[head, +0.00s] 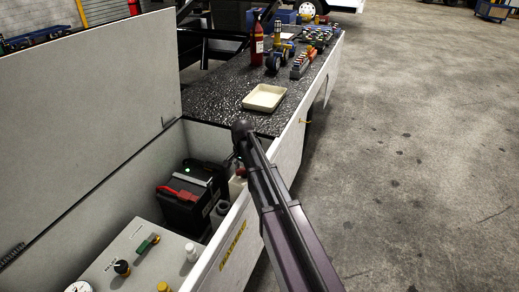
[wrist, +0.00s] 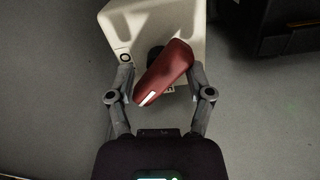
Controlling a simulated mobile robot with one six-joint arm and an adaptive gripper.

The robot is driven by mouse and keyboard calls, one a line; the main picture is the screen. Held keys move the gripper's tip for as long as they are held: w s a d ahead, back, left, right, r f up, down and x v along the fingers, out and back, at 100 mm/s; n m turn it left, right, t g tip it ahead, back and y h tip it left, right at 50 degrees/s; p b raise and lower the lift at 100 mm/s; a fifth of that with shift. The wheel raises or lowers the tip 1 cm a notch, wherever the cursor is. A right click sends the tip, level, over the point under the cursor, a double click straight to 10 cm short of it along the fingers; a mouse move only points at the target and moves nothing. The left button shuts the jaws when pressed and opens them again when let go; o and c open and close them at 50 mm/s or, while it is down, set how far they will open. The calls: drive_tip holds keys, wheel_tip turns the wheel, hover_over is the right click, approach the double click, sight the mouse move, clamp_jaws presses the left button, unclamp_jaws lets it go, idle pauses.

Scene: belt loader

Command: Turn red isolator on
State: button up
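The red isolator handle (wrist: 165,74) sits on a pale housing (wrist: 112,25) in the wrist view. It lies diagonally, upper right to lower left, with a white stripe at its lower end. My gripper (wrist: 161,84) has its two fingers apart, one on each side of the handle. The fingertips are very close to it; I cannot tell if they touch. In the head view, my arm reaches over the compartment's front wall. A bit of the red handle (head: 241,172) shows by the pale housing (head: 236,188), and my arm hides much of the gripper.
A black battery (head: 187,209) with a red part stands left of the housing. A control panel (head: 135,262) with knobs is at the lower left. The raised lid (head: 80,110) stands behind. A cream tray (head: 265,98) and a fire extinguisher (head: 256,45) are on the dark deck.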

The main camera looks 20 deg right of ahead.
drive_tip(key=shift+r+n, duration=0.15)
drive_tip(key=shift+n, duration=0.75)
wheel_tip(320, 180, up, 14)
drive_tip(key=p, duration=1.4)
drive_tip(key=s+r+n+p, duration=0.3)
drive_tip(key=s+r+p, duration=0.1)
drive_tip(key=s, duration=0.5)
drive_tip(key=s+d+r+n+p, duration=0.1)
drive_tip(key=s+r+n+p, duration=0.2)
drive_tip(key=s, duration=0.7)
wheel_tip(320, 180, up, 3)
drive_tip(key=p, duration=0.3)
drive_tip(key=shift+d+f, duration=0.2)
drive_tip(key=n+b, duration=1)
drive_tip(key=n, duration=1.3)
hover_over(243, 169)
wheel_tip(243, 169, down, 10)
